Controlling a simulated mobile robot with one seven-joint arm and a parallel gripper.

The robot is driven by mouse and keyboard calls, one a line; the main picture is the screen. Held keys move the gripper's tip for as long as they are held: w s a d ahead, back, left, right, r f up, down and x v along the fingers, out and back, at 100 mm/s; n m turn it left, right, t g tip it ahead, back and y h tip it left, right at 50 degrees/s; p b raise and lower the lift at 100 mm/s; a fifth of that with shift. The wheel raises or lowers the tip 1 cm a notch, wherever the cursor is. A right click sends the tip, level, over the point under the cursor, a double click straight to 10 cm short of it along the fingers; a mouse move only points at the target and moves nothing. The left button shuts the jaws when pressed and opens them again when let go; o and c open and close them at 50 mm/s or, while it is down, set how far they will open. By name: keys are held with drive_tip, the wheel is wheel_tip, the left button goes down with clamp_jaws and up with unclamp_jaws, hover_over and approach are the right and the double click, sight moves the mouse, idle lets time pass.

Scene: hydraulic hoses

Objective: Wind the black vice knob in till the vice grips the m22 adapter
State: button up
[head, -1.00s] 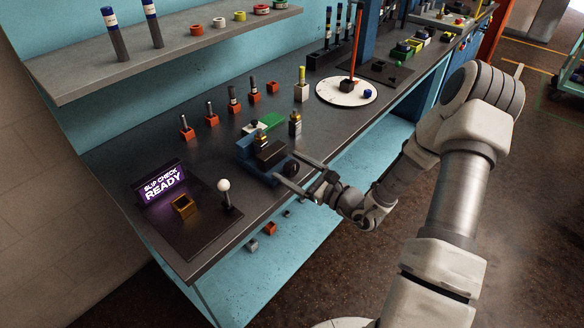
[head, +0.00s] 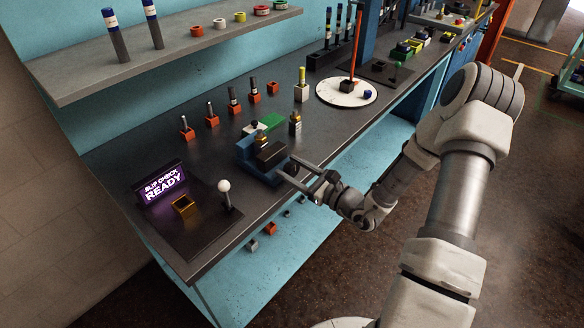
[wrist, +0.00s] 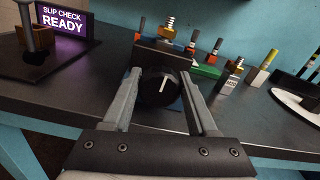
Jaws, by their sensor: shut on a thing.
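The blue vice (head: 246,157) stands near the front edge of the bench in the head view, with a dark front jaw (head: 270,155). A brass fitting (head: 262,142), which looks like the m22 adapter, stands upright at the jaws; it also shows above the dark jaw in the wrist view (wrist: 169,27). Whether the jaws touch it is hidden. The black vice knob (wrist: 158,88) faces the wrist camera, its white mark pointing almost straight up. My gripper (wrist: 160,80) is shut on the knob, one finger on each side. In the head view, my gripper (head: 290,170) reaches it from the right.
A lit "SLIP CHECK READY" sign (head: 163,185), an orange-brown socket (head: 185,206) and a white-balled lever (head: 225,188) stand left of the vice. Several fittings in orange blocks stand behind. A labelled block (head: 295,123) stands close behind, right of the vice.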

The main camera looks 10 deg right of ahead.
drive_tip(key=m+p, duration=0.1)
drive_tip(key=m, duration=0.1)
drive_tip(key=m+p, duration=0.2)
drive_tip(key=shift+d+r, duration=0.1)
drive_tip(key=shift+r, duration=0.1)
drive_tip(key=shift+f+m+p, duration=0.15)
drive_tip(key=shift+m+p, duration=0.6)
drive_tip(key=shift+m, duration=0.75)
drive_tip(key=o, duration=1.4)
drive_tip(key=shift+d+f, duration=0.1)
